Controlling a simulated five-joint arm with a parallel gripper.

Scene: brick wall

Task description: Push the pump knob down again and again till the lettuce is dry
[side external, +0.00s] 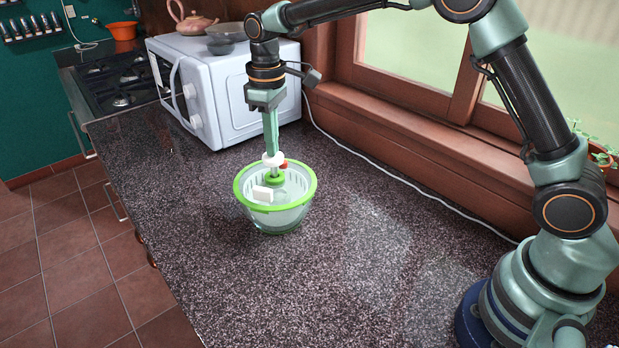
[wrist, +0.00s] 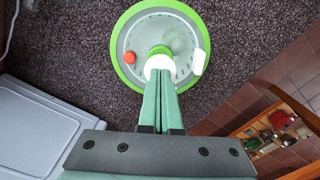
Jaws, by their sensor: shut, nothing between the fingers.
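The salad spinner (side external: 275,210) stands upright on the dark speckled counter, a clear bowl with a bright green rim. It also shows from above in the wrist view (wrist: 121,62). The white pump knob (side external: 273,159) sits on a green collar at the middle of the lid. My gripper (side external: 271,150) points straight down over the knob, its closed fingertips at the knob's top. In the wrist view the fingertips (wrist: 160,74) overlap the white knob (wrist: 157,63). A red button (wrist: 130,57) and a white tab (wrist: 199,61) are on the lid. I cannot make out any lettuce inside.
A white microwave (side external: 225,95) stands behind the spinner, with a teapot (side external: 190,20) and a bowl on top. A stove (side external: 118,82) is at the far left. The counter (side external: 330,275) in front is clear.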

